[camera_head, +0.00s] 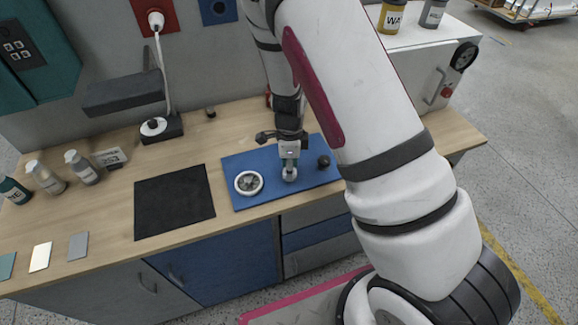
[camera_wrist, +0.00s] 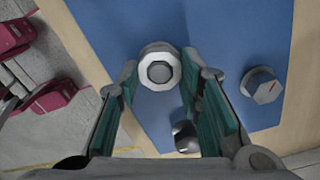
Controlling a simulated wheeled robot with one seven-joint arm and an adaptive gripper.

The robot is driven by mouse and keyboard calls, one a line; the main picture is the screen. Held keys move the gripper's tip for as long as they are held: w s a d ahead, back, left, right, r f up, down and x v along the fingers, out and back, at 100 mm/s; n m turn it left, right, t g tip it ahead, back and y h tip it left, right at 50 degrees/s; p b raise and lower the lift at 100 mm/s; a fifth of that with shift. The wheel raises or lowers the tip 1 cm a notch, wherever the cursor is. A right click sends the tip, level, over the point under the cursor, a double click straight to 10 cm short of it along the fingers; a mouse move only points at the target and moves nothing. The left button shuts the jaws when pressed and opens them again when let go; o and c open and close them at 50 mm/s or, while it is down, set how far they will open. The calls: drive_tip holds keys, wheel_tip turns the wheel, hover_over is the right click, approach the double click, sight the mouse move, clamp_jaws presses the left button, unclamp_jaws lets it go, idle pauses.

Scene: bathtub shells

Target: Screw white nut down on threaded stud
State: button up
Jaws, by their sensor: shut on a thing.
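The white nut (camera_wrist: 160,53) shows in the wrist view as a pale ring with a many-sided inner outline, between the tips of my two teal-padded fingers. A grey round end, which looks like the threaded stud (camera_wrist: 160,72), fills its middle. My gripper (camera_wrist: 159,78) is shut on the nut from both sides. In the head view my gripper (camera_head: 289,161) points down over the blue mat, with the white nut (camera_head: 289,175) at its tips. The threads and how far down the nut sits are hidden.
The blue mat (camera_head: 238,162) also holds a white-rimmed wheel-like part (camera_head: 249,183) at left and a dark knob (camera_head: 324,161) at right. A black mat (camera_head: 174,203) lies further left. Several bottles (camera_head: 82,167) stand at the far left. A shiny rounded part (camera_wrist: 186,136) shows between my fingers.

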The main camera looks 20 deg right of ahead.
drive_tip(key=m, duration=0.5)
drive_tip(key=shift+b, duration=0.3)
drive_tip(key=o, duration=0.8)
drive_tip(key=shift+m, duration=0.9)
drive_tip(key=o, duration=0.5)
